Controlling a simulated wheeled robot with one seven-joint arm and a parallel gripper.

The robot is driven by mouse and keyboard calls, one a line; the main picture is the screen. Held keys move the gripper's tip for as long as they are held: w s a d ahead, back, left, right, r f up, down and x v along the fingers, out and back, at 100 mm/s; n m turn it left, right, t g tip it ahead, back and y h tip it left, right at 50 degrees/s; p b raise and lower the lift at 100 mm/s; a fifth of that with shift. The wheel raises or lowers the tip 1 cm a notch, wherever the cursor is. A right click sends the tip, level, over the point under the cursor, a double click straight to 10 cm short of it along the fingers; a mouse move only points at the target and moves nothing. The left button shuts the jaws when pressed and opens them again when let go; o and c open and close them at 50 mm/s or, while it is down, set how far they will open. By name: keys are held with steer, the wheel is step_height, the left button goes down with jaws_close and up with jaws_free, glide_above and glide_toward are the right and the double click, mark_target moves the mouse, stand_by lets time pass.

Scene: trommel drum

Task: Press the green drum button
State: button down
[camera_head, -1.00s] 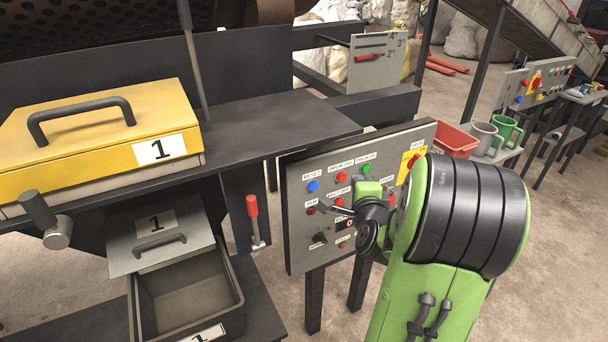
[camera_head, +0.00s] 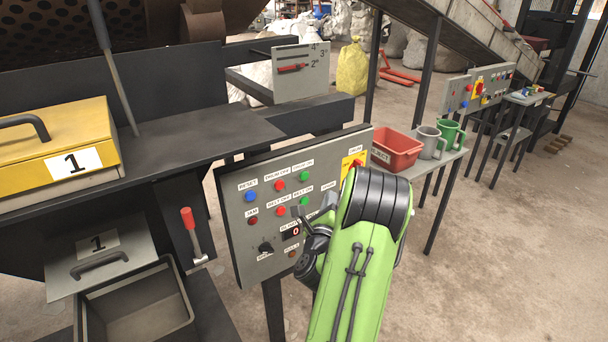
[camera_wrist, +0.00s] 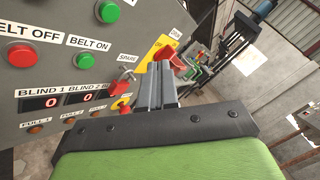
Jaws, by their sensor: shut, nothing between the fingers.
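The green drum button (camera_head: 304,176), under the "DRUM ON" label, is in the top row of the grey control panel (camera_head: 232,232). In the wrist view a green button (camera_wrist: 108,12) at the top edge, above "BELT ON", appears to be the same one. My gripper (camera_head: 299,212) is shut and empty in front of the panel, below the drum button. In the wrist view its closed fingers (camera_wrist: 157,82) are to the right of and below the green button, apart from it in the picture. Contact with the panel cannot be told.
Close by are a green belt button (camera_head: 304,200), red drum-off button (camera_head: 279,185) and red belt-off button (camera_head: 281,211). A yellow switch plate (camera_wrist: 160,48) lies behind my fingers. A red bin (camera_head: 398,152) and mugs stand right of the panel. Open floor lies at right.

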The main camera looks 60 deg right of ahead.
mark_target(304, 176)
steer(key=w+d+p, duration=0.3)
steer(key=w+p, duration=0.4)
steer(key=p, duration=0.1)
steer(key=shift+d, duration=0.25)
steer(key=shift+w+r+p, duration=0.1)
steer(key=shift+p, duration=0.25)
stand_by(1.4)
steer(key=shift+w+d, duration=0.2)
steer(key=shift+w, duration=0.1)
